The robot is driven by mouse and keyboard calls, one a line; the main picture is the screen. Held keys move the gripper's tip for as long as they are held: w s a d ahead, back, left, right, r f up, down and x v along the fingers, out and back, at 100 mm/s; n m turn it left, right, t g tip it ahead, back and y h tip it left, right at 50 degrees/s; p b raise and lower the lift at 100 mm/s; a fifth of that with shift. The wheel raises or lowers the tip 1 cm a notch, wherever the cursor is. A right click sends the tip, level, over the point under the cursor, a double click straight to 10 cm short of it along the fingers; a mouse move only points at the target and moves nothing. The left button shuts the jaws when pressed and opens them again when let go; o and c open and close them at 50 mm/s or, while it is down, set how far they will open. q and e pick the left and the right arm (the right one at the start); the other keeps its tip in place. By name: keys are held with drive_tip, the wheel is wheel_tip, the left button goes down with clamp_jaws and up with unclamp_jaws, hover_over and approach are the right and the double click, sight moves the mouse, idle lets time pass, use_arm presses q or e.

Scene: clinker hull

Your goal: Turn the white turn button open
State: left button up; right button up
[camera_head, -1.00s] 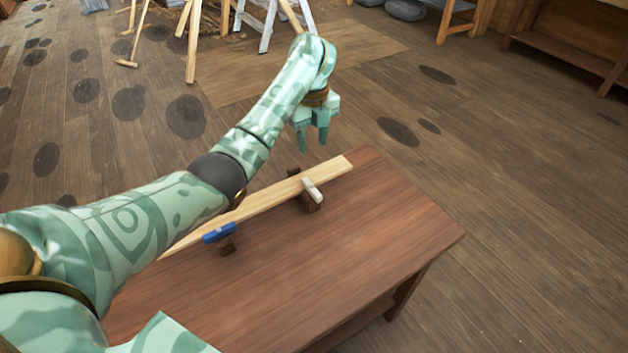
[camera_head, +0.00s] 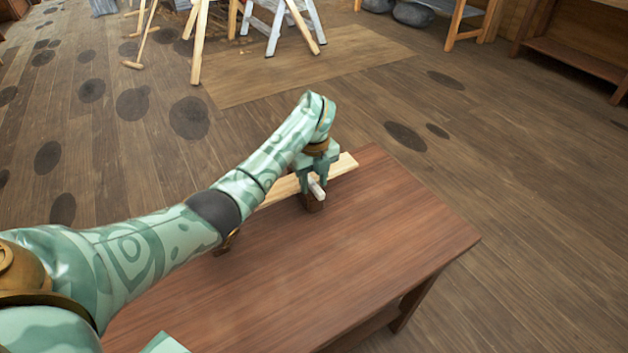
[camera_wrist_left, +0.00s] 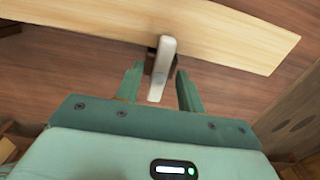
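The white turn button (camera_head: 318,189) sits on a small dark brown block (camera_head: 313,203) at the near edge of a pale wooden plank (camera_head: 347,164) on the table. In the left wrist view the white turn button (camera_wrist_left: 163,65) points away from me, and its far end overlaps the plank (camera_wrist_left: 225,35). My left gripper (camera_head: 314,182) is lowered over it, pointing down. In the left wrist view its fingers (camera_wrist_left: 159,74) are open, one on each side of the button, with gaps visible. It does not appear to grip it. My right gripper is not in view.
The reddish-brown table (camera_head: 370,230) is clear to the right and in front of the button. Wooden trestles (camera_head: 200,40) stand on the floor beyond.

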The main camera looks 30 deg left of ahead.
use_arm(q)
clamp_jaws()
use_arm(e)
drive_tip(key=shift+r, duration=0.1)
